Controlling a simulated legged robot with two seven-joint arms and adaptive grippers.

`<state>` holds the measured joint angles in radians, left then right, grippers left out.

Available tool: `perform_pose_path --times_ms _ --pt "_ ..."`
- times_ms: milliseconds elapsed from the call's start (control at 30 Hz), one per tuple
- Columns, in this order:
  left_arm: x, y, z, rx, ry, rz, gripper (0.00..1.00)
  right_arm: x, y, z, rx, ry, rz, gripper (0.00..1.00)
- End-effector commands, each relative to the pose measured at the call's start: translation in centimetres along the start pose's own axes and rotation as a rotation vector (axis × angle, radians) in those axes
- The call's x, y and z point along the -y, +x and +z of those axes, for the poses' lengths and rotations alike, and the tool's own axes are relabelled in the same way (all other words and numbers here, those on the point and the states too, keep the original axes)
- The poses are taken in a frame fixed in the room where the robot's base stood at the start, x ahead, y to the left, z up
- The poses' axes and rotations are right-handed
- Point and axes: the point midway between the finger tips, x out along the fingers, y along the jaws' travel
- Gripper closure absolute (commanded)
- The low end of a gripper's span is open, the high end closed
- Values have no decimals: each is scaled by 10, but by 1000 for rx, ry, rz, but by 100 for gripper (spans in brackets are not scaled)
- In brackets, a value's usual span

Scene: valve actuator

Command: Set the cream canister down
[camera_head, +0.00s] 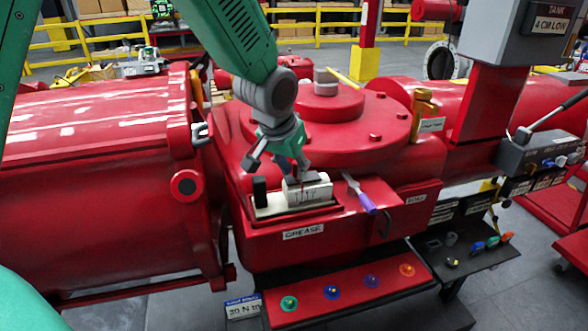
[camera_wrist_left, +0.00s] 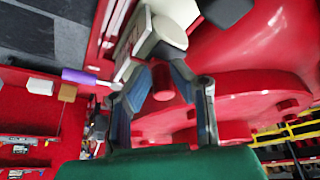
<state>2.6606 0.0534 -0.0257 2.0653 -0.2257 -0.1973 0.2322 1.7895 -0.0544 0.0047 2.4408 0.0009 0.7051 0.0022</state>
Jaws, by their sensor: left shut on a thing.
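The cream canister (camera_head: 308,191) lies on its side over the cream tray (camera_head: 262,212) above the GREASE label, with dark marks on its side. I cannot tell whether it touches the tray. My left gripper (camera_head: 298,168) comes down from above, its fingers closed about a small red piece at the top of the canister. In the left wrist view my left gripper (camera_wrist_left: 163,75) has this red piece between its fingertips, with the canister (camera_wrist_left: 165,30) just beyond. The fingers hide part of the grip. My right gripper does not show.
A black cylinder (camera_head: 260,189) stands at the tray's left end. A purple-handled spatula (camera_head: 366,203) lies to the right on the red housing. A red round cover (camera_head: 322,125) rises behind. Coloured knobs sit on the lower red shelf (camera_head: 345,293).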

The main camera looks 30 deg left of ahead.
Motion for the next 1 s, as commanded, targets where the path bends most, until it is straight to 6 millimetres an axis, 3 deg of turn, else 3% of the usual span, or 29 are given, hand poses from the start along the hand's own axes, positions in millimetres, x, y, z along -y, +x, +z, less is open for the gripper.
perform_pose_path --times_ms 233,267,300,333,733,1000 --pt "-2 3 1 -2 2 -1 100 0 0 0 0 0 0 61" --pt "-2 4 1 0 2 -2 78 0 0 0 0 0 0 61" --pt "-2 4 1 0 2 -2 64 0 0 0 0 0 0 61" --pt "-2 4 1 0 2 -2 61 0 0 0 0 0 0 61" --pt "0 -3 0 -3 0 0 61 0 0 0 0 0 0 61" --pt "0 -56 0 -8 1 1 61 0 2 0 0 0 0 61"
